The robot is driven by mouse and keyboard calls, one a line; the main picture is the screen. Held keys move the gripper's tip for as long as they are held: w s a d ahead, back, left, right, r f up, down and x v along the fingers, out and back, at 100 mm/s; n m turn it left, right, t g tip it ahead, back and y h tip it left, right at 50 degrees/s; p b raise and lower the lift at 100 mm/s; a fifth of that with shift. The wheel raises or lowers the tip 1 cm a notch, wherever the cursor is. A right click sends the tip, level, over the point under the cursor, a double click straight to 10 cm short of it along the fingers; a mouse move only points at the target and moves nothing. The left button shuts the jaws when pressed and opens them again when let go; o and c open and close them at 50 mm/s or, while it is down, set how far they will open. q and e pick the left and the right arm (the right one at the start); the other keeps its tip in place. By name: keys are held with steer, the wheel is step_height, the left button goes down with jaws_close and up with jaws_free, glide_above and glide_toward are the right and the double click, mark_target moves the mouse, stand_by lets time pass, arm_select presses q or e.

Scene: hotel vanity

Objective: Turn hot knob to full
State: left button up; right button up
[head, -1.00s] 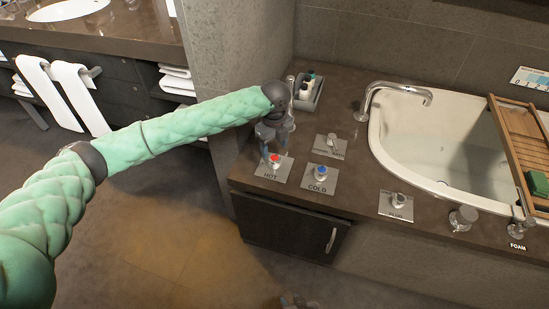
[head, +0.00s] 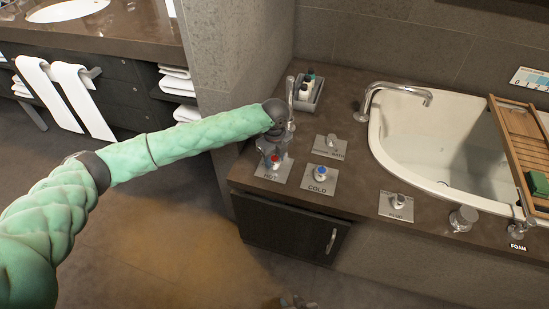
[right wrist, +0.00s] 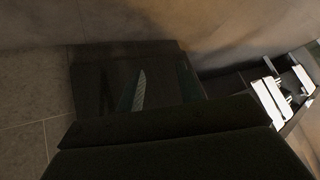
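The hot knob (head: 275,159) has a red cap and stands on a metal plate marked HOT (head: 268,175) at the counter's front left corner. My left gripper (head: 270,150) is right at this knob, with its fingers down close to it and partly hiding it. I cannot tell whether the fingers are closed on the knob. My right gripper (head: 292,302) shows only slightly at the bottom edge of the head view. In the right wrist view its two fingers (right wrist: 163,90) are apart, with nothing seen between them.
The blue-capped cold knob (head: 320,172) is just right of the hot one. A bath knob plate (head: 331,146) lies behind, and a plug knob (head: 398,201) farther right. A bottle tray (head: 307,92), a tap (head: 395,92) and the bathtub (head: 385,155) are beyond.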

steer(key=shift+r, duration=0.1)
